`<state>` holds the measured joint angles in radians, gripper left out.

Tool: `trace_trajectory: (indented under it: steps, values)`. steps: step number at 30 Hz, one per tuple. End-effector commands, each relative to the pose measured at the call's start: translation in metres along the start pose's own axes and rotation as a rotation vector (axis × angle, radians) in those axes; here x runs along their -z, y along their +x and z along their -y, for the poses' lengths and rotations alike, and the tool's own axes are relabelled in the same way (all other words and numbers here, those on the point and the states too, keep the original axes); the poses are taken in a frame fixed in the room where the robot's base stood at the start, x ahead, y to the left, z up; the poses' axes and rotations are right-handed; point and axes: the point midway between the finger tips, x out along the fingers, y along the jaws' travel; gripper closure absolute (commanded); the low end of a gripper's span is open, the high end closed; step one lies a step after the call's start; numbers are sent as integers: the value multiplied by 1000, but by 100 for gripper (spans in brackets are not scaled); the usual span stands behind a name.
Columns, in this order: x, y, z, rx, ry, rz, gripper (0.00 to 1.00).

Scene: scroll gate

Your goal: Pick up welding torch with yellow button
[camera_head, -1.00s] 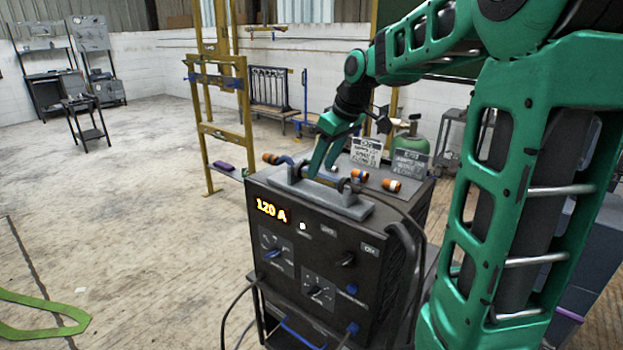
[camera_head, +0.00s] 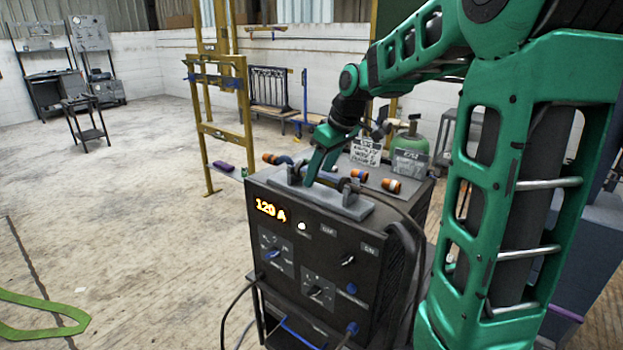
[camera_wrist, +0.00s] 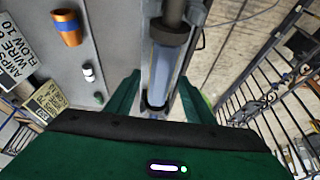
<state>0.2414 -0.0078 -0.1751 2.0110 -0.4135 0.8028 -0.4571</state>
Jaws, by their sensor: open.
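The torch (camera_wrist: 167,58) has a bluish-grey handle with dark collars and shows between my fingers in the wrist view. In the head view, the torch (camera_head: 327,177) lies along a grey holder (camera_head: 350,207) on top of the dark welding machine (camera_head: 300,262), partly hidden by my gripper. My gripper (camera_head: 309,178) is over the torch, fingers pointing down. In the wrist view my open gripper (camera_wrist: 160,88) has one green finger on each side of the handle; I cannot tell whether they touch it. I cannot make out a yellow button.
Orange-and-blue pieces (camera_head: 391,185) and sign plates (camera_head: 410,164) stand on the machine top near the holder. A green gas cylinder (camera_head: 411,143) stands behind. Dark cables hang at the machine's front and right side. A yellow frame (camera_head: 220,133) stands back left. Open floor lies to the left.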

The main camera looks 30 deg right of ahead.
Motion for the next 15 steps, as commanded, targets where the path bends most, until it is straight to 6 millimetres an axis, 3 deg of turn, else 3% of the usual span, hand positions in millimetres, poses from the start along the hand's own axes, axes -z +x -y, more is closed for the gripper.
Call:
trace_trajectory:
  steps: [9,11,15]
  values:
    - [0,1,1,1,-1,0,52]
    - [0,1,1,1,-1,0,64]
    - [0,1,1,1,-2,0,97]
